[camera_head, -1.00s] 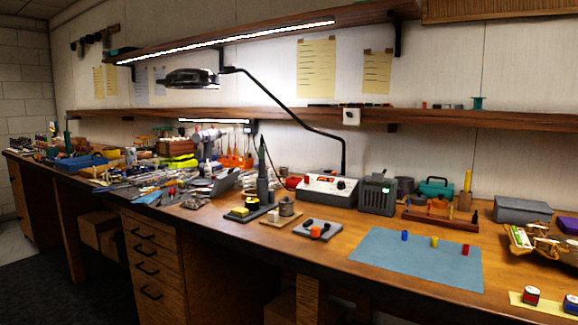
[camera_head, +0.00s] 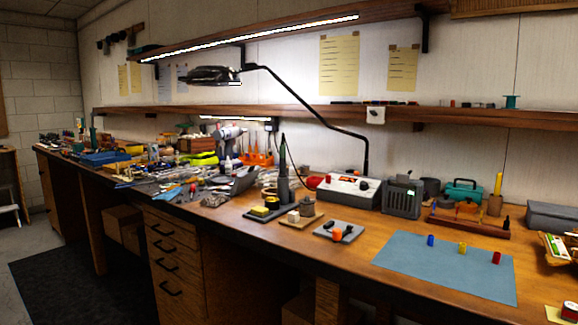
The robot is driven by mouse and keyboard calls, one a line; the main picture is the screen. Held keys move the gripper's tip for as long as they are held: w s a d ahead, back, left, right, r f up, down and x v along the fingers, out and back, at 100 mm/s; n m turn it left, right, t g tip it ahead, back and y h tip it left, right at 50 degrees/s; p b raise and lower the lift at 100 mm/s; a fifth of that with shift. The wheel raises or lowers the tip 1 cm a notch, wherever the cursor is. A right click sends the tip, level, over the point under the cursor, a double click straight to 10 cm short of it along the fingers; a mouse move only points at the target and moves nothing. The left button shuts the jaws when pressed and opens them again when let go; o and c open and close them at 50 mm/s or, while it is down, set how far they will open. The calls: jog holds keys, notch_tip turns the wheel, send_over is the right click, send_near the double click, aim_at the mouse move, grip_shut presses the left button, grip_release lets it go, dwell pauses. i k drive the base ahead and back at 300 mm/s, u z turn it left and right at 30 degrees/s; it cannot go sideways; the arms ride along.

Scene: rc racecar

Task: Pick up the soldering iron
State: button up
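The soldering iron (camera_head: 284,172) appears as a dark, slim, upright shape with a pointed top, at the middle of the workbench (camera_head: 352,262). It seems to stand in a dark holder whose base (camera_head: 262,216) carries a yellow sponge (camera_head: 260,211). My gripper is not in view, so nothing shows between it and the iron.
A white station with a red knob (camera_head: 345,191) and a grey box (camera_head: 401,198) stand right of the iron. Tools clutter the bench to the left. A blue mat (camera_head: 450,268) lies front right. A lamp arm (camera_head: 305,108) hangs above.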

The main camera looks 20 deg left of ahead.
aim_at(283, 161)
jog(key=z, duration=0.1)
jog(key=k, duration=1.55)
jog(key=u, duration=0.85)
jog(key=i, duration=1.65)
jog(key=u, duration=0.05)
